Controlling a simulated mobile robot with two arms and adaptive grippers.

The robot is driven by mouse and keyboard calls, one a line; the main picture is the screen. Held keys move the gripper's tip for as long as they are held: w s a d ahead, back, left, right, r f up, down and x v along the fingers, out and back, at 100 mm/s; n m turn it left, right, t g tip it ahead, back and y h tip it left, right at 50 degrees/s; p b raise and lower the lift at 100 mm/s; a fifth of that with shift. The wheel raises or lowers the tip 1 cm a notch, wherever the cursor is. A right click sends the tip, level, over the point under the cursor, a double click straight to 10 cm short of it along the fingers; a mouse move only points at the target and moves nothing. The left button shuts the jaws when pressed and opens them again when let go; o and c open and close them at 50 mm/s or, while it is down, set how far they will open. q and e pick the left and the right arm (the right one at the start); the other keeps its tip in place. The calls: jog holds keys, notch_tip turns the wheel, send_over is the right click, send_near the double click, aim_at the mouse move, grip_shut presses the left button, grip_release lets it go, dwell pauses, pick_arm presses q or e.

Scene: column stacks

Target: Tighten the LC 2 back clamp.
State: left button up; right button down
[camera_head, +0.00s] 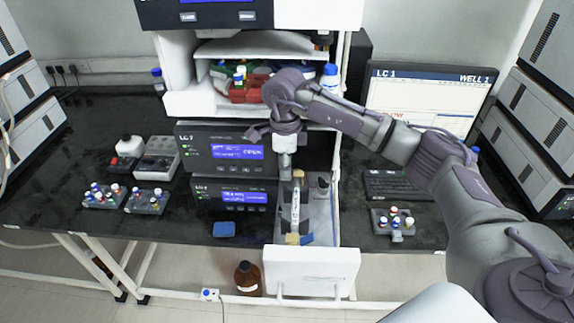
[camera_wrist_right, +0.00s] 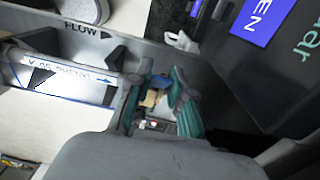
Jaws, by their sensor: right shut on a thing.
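The column (camera_head: 295,210) is a pale labelled tube lying front to back in an open drawer. A tan back clamp (camera_head: 298,174) shows at its far end and a tan front clamp (camera_head: 292,239) at its near end. My right gripper (camera_head: 287,175) points down at the far end. In the right wrist view, my right gripper (camera_wrist_right: 158,108) has its teal-padded fingers shut around a small tan and blue clamp piece (camera_wrist_right: 152,98) beside the column (camera_wrist_right: 65,77). The fingers partly hide this clamp. My left gripper is out of view.
The white drawer front (camera_head: 310,268) sticks out over the table edge. Instrument units with blue screens (camera_head: 237,198) stand close on the left. A brown bottle (camera_head: 247,278) is below.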

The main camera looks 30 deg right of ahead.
jog(key=shift+f, duration=0.1)
dwell(0.3)
jog(key=c, duration=1)
grip_release()
jog(key=shift+c, duration=0.2)
notch_tip(320, 180, up, 12)
jog(key=shift+a, duration=0.15)
